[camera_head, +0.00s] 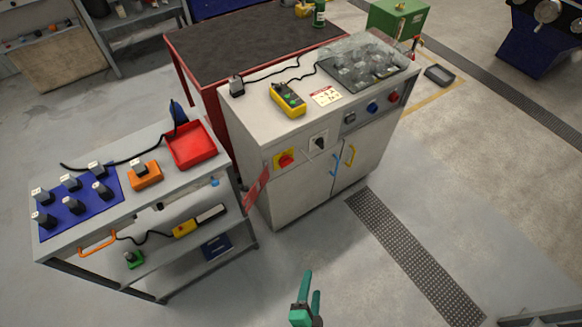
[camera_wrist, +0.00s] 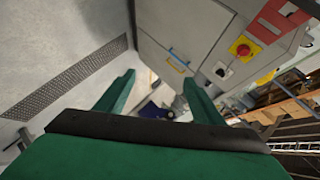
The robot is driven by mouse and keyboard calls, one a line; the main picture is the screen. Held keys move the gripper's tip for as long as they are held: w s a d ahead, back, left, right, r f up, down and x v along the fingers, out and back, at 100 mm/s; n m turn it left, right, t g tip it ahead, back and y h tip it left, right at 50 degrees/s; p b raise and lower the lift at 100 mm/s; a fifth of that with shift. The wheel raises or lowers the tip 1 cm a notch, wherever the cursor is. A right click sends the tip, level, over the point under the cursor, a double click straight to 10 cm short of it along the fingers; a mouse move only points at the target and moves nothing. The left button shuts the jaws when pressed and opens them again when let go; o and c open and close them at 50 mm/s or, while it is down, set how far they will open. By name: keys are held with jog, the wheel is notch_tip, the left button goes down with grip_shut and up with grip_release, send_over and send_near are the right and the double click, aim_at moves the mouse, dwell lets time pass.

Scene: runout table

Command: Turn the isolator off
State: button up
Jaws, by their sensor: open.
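The isolator (camera_head: 285,160), a red rotary handle on a yellow plate, is on the front of the grey cabinet (camera_head: 290,195), near its left end. In the wrist view the isolator (camera_wrist: 243,48) shows at upper right, outside the line between the fingers. The handle's exact angle is too small to read. My green gripper (camera_head: 312,282) is open and empty, in front of and below the cabinet, well apart from the isolator. In the wrist view both fingers of my gripper (camera_wrist: 158,78) are spread with nothing between them.
A black switch on a white plate (camera_head: 318,143) sits right of the isolator. A red sign (camera_head: 257,188) hangs at the cabinet's left corner. Blue and yellow door handles (camera_head: 350,155) stick out. A workbench (camera_head: 145,195) with a red tray (camera_head: 191,145) stands left. The floor in front is clear.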

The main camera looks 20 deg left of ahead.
jog(key=w+a+f+m+g+y, duration=0.1)
jog(key=w+a+f+m+y, duration=0.3)
jog(key=w, duration=0.5)
jog(key=m+y, duration=0.9)
jog(key=m, duration=0.1)
send_near(288, 165)
jog(key=shift+x, duration=4.2)
jog(key=shift+d, duration=0.1)
jog(key=shift+w, duration=0.1)
jog(key=c, duration=1)
jog(key=shift+c, duration=0.2)
